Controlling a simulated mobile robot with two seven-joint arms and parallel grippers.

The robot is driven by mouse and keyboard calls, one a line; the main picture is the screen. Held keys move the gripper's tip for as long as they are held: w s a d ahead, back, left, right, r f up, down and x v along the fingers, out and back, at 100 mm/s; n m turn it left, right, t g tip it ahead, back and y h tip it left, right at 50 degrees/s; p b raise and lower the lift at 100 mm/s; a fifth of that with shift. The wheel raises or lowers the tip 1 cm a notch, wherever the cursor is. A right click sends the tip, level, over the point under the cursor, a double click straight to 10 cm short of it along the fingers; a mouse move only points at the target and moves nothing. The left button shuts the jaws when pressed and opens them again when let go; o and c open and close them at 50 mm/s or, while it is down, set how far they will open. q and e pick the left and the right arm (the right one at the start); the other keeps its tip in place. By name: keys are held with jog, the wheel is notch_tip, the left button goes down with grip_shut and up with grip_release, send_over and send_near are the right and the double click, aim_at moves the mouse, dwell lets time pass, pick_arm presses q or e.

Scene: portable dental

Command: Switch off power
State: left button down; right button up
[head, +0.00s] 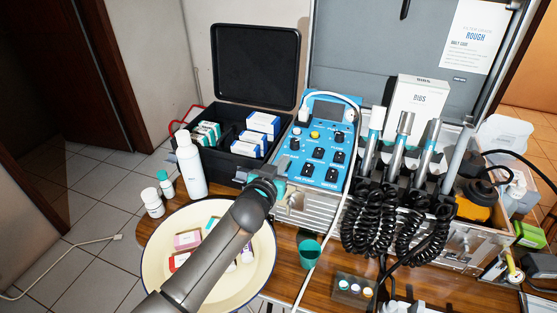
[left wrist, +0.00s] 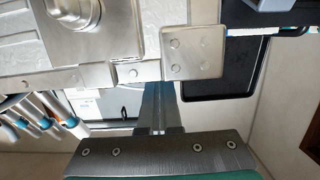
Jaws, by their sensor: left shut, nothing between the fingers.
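The blue control panel (head: 318,165) with several black switches and knobs and a small screen sits on top of a metal case (head: 310,207). I cannot tell which switch is the power switch. My left gripper (head: 277,187) is at the left front edge of this unit, below the panel's lower left corner; my own wrist partly hides it. In the left wrist view its fingers (left wrist: 160,88) are shut and empty, pointing at metal plates and a latch plate (left wrist: 192,52). I cannot tell whether they touch. My right gripper is not in view.
A white bottle (head: 190,165) and an open black case (head: 252,130) stand left of the unit. A cream basin (head: 155,262) lies under my left arm. A green cup (head: 309,253) stands in front. Handpieces with coiled black cords (head: 375,215) crowd the right.

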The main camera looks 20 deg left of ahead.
pick_arm(q)
jog(key=shift+r+p, duration=0.6)
jog(key=shift+p, duration=0.1)
notch_tip(320, 180, up, 3)
jog(key=p, duration=0.3)
jog(key=shift+w, duration=0.15)
jog(key=s+r+p, duration=0.2)
jog(key=s+r, duration=0.1)
jog(key=s, duration=0.6)
jog(key=shift+s+a, duration=0.15)
jog(key=shift+s, duration=0.15)
